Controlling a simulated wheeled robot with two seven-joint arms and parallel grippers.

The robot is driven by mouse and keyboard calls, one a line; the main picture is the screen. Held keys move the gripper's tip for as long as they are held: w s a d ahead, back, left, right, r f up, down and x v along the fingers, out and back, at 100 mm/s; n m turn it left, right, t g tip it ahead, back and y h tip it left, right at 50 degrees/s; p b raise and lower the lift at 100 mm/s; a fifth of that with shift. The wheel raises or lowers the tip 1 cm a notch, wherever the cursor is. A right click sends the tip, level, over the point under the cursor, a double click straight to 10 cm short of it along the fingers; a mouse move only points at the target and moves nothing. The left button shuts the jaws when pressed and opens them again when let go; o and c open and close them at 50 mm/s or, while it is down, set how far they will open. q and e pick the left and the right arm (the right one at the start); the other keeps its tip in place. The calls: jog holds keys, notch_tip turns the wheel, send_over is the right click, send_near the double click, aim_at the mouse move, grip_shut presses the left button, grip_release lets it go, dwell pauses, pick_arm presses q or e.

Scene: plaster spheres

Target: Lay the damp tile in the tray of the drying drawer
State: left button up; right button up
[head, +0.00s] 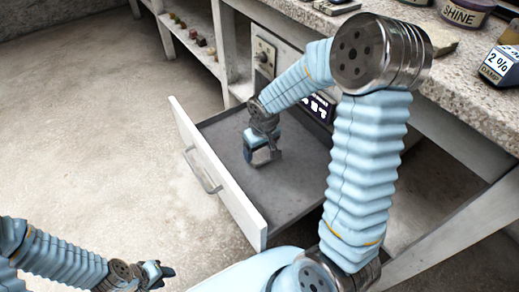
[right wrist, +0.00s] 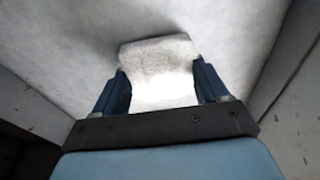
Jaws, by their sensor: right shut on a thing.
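The drying drawer (head: 222,178) is pulled out below the bench, and its grey tray (head: 292,190) looks empty apart from my gripper. My right gripper (head: 262,158) reaches down into the drawer, over the tray. In the right wrist view it is shut on a pale, rough-surfaced tile (right wrist: 160,58), held between two blue fingers. A dark shadow lies close to the tile's far edge; whether the tile touches the tray floor I cannot tell. In the head view the tile is mostly hidden by the gripper. My left gripper (head: 166,272) is low at the bottom left, away from the drawer; its finger gap is unclear.
The drawer front with its handle (head: 202,172) faces left, and drawer walls enclose the tray. The stone bench top (head: 460,70) holds a purple "SHINE" tub (head: 466,12), a box marked "2 % DAMP" (head: 500,66) and a beige slab (head: 440,40). Open floor lies left.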

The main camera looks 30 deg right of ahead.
jog(key=shift+f+b, duration=0.5)
jog(key=shift+f, duration=0.05)
jog(key=o, duration=1.1)
jog(key=shift+r, duration=0.15)
jog(key=shift+r+p, duration=1.5)
jog(key=shift+r, duration=0.4)
